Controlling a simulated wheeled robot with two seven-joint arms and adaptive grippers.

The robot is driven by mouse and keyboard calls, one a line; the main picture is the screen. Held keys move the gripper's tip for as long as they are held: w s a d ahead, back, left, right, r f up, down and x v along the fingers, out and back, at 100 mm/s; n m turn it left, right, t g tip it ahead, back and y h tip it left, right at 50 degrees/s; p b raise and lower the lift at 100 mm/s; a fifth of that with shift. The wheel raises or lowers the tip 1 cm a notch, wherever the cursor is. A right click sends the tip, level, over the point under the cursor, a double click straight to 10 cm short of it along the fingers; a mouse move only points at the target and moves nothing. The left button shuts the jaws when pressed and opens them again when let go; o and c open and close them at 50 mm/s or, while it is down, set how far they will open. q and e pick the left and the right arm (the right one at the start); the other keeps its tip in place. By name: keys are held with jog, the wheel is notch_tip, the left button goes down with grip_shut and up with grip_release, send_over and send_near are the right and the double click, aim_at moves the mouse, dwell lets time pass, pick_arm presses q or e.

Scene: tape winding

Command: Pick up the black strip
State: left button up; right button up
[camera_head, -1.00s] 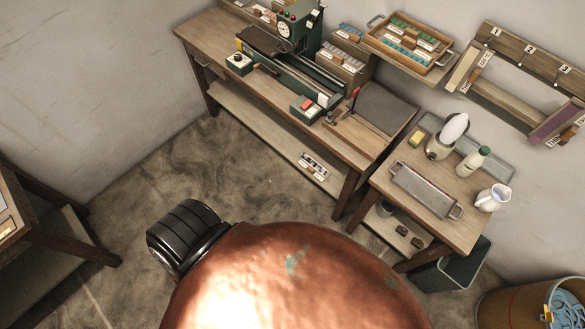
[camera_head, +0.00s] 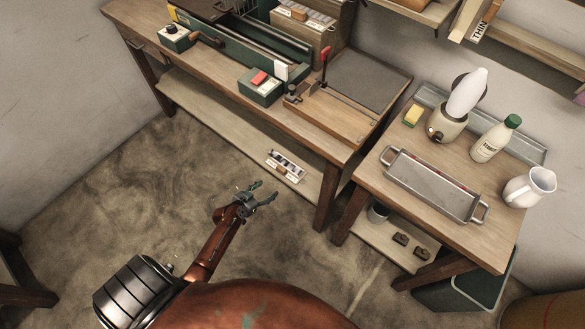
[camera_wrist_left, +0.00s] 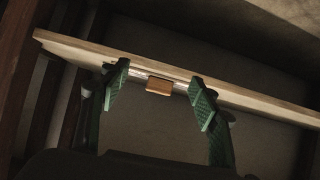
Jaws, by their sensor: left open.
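My left gripper (camera_head: 265,191) is open and empty, its green fingers spread apart in front of the workbench's low shelf. A small rack (camera_head: 285,166) with dark and pale pieces, a brown block and white labels lies on that shelf, a short way beyond the fingertips. The left wrist view shows the brown block (camera_wrist_left: 159,86) at the shelf edge, seen between the open fingers (camera_wrist_left: 161,82) and apart from them. I cannot tell for certain which piece is the black strip. My right gripper is not in view.
The workbench's low shelf (camera_head: 215,122) runs under a bench top with a green machine (camera_head: 240,50). A side table (camera_head: 400,205) at the right holds a metal tray (camera_head: 430,183), a bottle (camera_head: 490,145) and a jug (camera_head: 527,187). The floor left of my arm is clear.

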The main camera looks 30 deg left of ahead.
pick_arm(q)
jog(key=t+b, duration=0.2)
jog(key=b, duration=0.2)
send_near(280, 169)
jog(key=f+x, duration=0.1)
jog(key=x, duration=0.2)
jog(key=shift+w+d+r, duration=0.2)
jog(key=shift+w+d, duration=0.1)
jog(key=shift+w, duration=0.1)
jog(key=shift+w+f+m, duration=0.3)
jog(key=shift+w+f, duration=0.05)
jog(key=shift+w, duration=0.45)
jog(key=b+x, duration=0.2)
jog(key=x, duration=0.2)
jog(key=shift+w+a+f, duration=0.1)
jog(key=shift+w+f, duration=0.1)
jog(key=shift+w, duration=0.35)
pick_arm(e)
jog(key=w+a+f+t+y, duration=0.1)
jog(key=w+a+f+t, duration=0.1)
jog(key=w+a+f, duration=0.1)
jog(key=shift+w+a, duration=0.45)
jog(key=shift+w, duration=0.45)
pick_arm(q)
jog(key=shift+c, duration=0.7)
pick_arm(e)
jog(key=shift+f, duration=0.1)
pick_arm(q)
jog(key=c, duration=1.2)
jog(key=shift+r, duration=0.1)
